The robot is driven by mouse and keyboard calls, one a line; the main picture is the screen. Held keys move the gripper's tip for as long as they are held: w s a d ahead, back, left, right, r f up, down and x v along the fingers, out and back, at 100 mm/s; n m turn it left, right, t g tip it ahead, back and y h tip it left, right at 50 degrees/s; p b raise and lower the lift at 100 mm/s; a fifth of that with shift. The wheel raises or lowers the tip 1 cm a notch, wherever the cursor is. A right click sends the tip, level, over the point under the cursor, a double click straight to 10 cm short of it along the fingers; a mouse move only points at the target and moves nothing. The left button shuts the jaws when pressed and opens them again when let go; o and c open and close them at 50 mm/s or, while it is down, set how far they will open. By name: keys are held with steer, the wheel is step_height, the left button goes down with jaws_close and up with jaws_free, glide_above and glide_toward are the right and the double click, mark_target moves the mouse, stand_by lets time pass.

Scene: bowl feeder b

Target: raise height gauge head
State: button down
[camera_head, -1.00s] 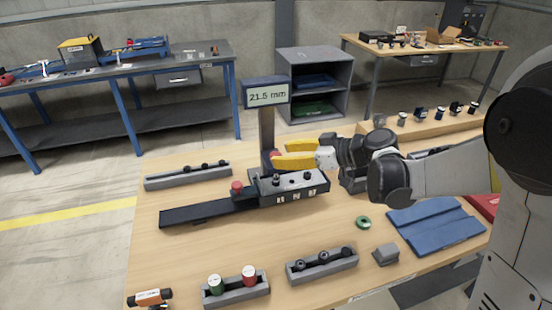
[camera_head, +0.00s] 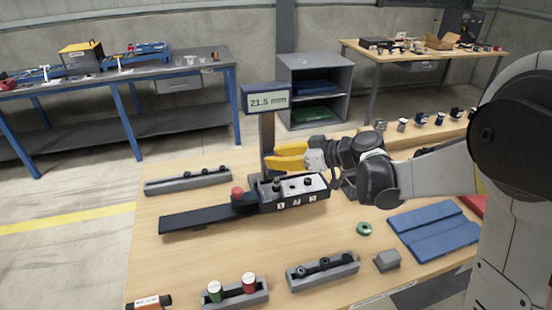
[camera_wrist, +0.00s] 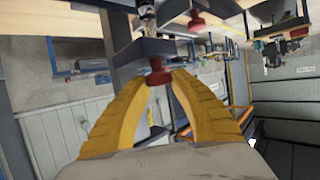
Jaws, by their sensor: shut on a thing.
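The height gauge (camera_head: 266,134) stands upright on the wooden table, with a display (camera_head: 268,101) on top reading 21.5 mm. My gripper (camera_head: 268,160) reaches in from the right at the gauge's column, below the display. In the wrist view my gripper's yellow fingers (camera_wrist: 159,77) are shut on a red knob (camera_wrist: 157,66) under a dark block, the gauge head (camera_wrist: 150,49). In the head view the fingers hide the knob and most of the head.
A black track (camera_head: 195,217) with a red button (camera_head: 237,192) and a block with numbered positions (camera_head: 315,190) lies right below my gripper. Grey racks (camera_head: 188,182) stand behind and in front. A green ring (camera_head: 364,229) and blue mat (camera_head: 433,228) lie to the right.

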step_height(320, 180, up, 3)
steer(key=shift+r+p, duration=0.15)
steer(key=shift+p, duration=0.6)
steer(key=c, duration=1.1)
jaws_free()
steer(key=shift+c, duration=0.2)
steer(key=shift+d, duration=0.1)
steer(key=v, duration=1.2)
steer(key=shift+s, duration=0.1)
